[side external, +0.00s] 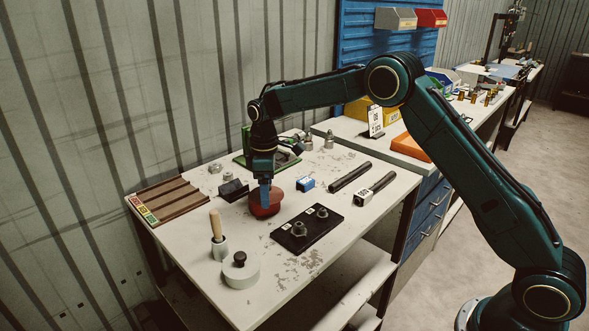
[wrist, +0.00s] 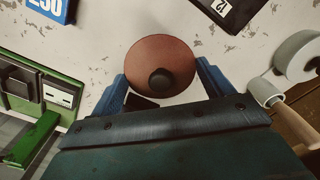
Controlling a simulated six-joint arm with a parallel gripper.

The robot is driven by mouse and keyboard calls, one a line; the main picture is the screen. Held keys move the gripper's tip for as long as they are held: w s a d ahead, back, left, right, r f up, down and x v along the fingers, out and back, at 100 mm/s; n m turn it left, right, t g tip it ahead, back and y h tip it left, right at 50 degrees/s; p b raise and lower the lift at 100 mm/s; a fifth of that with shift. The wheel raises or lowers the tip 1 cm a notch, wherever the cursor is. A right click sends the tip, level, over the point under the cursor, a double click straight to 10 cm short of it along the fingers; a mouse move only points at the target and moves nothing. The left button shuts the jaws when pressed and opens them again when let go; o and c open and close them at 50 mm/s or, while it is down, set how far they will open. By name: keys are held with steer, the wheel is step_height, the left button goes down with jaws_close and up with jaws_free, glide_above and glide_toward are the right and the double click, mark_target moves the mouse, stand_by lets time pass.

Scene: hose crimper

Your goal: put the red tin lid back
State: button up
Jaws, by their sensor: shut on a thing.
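The red tin lid (wrist: 148,60) is a round reddish disc with a dark knob (wrist: 160,80), seen from above in the wrist view. The blue fingers of my gripper (wrist: 163,86) sit at either side of its rim, shut on it. In the side view my gripper (side external: 265,197) points straight down at the red round shape (side external: 268,209) on the light worktable. The tin and lid cannot be told apart there, and I cannot tell whether the lid is seated.
A green device (side external: 247,143) stands behind.

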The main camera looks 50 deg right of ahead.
steer(key=o, duration=0.9)
steer(key=shift+o, duration=0.2)
steer(key=shift+r, duration=0.1)
step_height(320, 180, up, 13)
stand_by(0.4)
